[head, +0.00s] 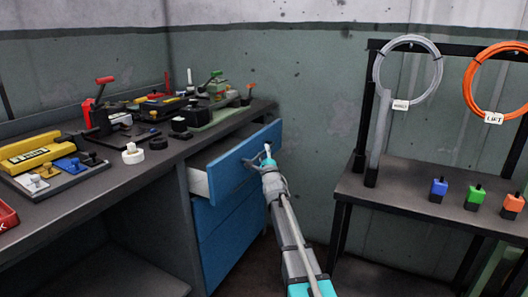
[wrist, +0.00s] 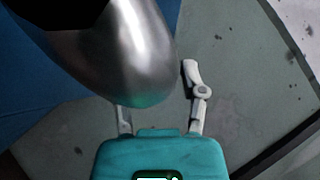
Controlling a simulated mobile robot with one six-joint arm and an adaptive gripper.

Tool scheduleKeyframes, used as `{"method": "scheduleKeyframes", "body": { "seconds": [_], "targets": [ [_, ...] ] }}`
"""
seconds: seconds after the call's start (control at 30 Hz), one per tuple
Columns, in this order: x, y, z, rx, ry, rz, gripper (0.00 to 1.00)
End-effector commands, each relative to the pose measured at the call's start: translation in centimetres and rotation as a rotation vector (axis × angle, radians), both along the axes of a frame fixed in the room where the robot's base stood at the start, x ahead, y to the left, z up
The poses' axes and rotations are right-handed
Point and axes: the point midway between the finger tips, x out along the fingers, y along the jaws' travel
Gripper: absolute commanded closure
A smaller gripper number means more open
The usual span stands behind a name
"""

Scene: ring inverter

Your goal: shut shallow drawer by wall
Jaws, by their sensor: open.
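The shallow drawer (head: 230,168) is the top one under the workbench, near the wall. It stands pulled out, with its blue front away from the cabinet and its pale side showing. My gripper (head: 267,158) is open at the right part of the blue front; I cannot tell whether it touches. In the wrist view my gripper (wrist: 160,95) has its fingers spread, and the left fingertip is hidden behind a rounded silver form I cannot identify. A blue surface (wrist: 40,80), likely the drawer front, fills the left side of that view.
Closed blue drawers (head: 228,232) sit below the open one. The workbench (head: 150,168) holds tools and small parts. The green-grey wall (head: 310,100) is behind. A dark table (head: 400,195) with hanging coils and coloured blocks stands at right, with a floor gap between.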

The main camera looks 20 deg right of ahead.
Motion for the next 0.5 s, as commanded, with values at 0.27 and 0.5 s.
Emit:
{"method": "scheduleKeyframes", "body": {
  "seconds": [0.27, 0.5],
  "targets": [
    [0.05, 0.00, 0.01, 0.000, 0.000, 0.000, 0.46],
    [0.04, 0.00, 0.02, 0.000, 0.000, 0.000, 0.87]
  ]
}}
